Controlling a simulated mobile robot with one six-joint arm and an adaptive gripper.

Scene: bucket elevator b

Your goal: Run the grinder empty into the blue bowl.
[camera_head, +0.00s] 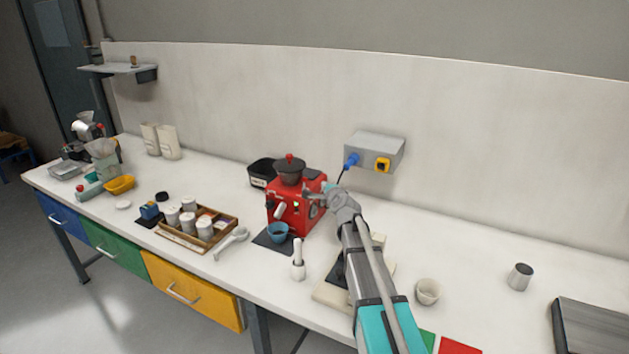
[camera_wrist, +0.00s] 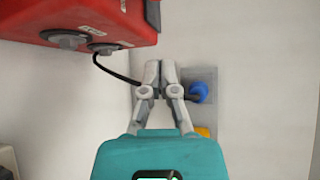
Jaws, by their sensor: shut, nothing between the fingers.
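The red grinder (camera_head: 284,213) stands against the back of the bench, with a dark lidded hopper (camera_head: 289,172) on top and a small green light on its front. Its red body also fills the upper left of the wrist view (camera_wrist: 90,18). The blue bowl (camera_head: 278,230) sits on a dark mat right under the grinder's front. My gripper (camera_wrist: 160,66) is shut and empty, beside the grinder's right side. In the wrist view its fingertips are apart from the red body. The bowl's contents are too small to tell.
A grey wall box (camera_head: 375,150) holds a blue plug (camera_head: 351,160) and a yellow socket (camera_head: 382,165); a black cord (camera_wrist: 118,75) runs from the grinder. A white grinder brush-like item (camera_head: 298,262), a wooden tray of jars (camera_head: 222,232) and a cream cup (camera_head: 427,291) stand nearby.

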